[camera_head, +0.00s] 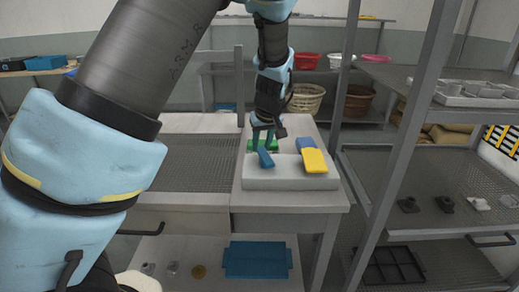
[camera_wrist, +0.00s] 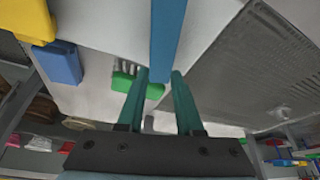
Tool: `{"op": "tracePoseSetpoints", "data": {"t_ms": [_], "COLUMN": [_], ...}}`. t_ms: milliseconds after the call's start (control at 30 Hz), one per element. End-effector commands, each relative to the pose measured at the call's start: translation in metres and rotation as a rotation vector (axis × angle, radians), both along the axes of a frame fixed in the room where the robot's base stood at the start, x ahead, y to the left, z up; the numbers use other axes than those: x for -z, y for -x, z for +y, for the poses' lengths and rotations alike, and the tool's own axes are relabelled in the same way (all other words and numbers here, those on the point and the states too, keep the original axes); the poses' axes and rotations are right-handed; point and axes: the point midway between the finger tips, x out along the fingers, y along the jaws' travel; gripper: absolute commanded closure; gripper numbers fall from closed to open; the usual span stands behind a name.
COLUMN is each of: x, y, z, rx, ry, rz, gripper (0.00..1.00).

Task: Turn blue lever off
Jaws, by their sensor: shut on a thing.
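The blue lever (camera_head: 265,159) is at the left side of the light grey control box (camera_head: 290,181), tilted. In the wrist view the blue lever (camera_wrist: 166,38) runs from the top edge down to between my fingertips. My gripper (camera_head: 262,146) is above the box's left part, with its fingers pointing down. In the wrist view my gripper (camera_wrist: 160,76) has its two green fingers on either side of the lever's end, shut on it. The fingers hide part of the lever in the head view.
A yellow lever (camera_head: 314,161) and a blue piece (camera_head: 306,145) are on the box's right. A green piece (camera_head: 249,145) is behind the blue lever. A dark mesh panel (camera_head: 190,163) lies to the left. A metal rack (camera_head: 400,150) stands close on the right.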

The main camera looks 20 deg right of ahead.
Motion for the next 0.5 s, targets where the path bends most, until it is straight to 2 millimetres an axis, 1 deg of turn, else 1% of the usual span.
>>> {"op": "tracePoseSetpoints", "data": {"t_ms": [233,500], "x": [0.0013,0.0003], "y": [0.0004,0.0017], "z": [-0.0048,-0.008], "rx": [0.179,0.295], "ry": [0.004,0.002], "rz": [0.0,-0.001], "gripper": [1.0,1.0]}}
